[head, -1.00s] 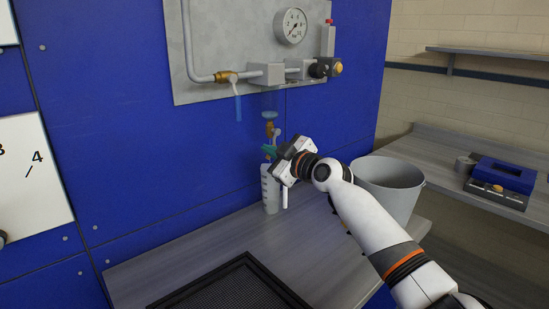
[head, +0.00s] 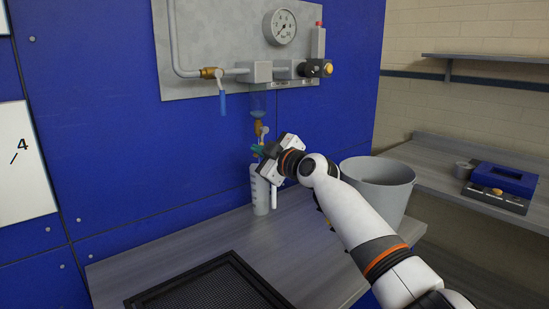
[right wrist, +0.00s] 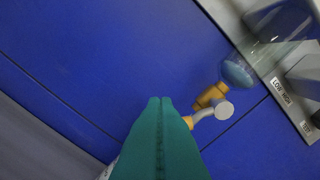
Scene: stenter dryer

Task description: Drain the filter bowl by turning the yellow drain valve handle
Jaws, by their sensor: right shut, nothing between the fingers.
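The filter bowl (head: 258,101) is clear and hangs under the pipe fittings on the grey panel. In the right wrist view its rounded end (right wrist: 238,73) holds something bluish. The brass drain valve (head: 258,127) sits below it. The valve also shows in the right wrist view (right wrist: 210,96), with a grey round stem and a bent grey arm. A small yellow piece (right wrist: 188,121) at that arm's end is partly behind my fingers; I cannot tell whether they touch. My right gripper (head: 257,150) has teal fingers, shut and empty, just below the valve. My left gripper is out of view.
A grey bucket (head: 378,185) is to the right, beside my right arm. A black mesh tray (head: 170,299) lies in front. A blue-handled valve (head: 222,103) hangs from the pipe at left.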

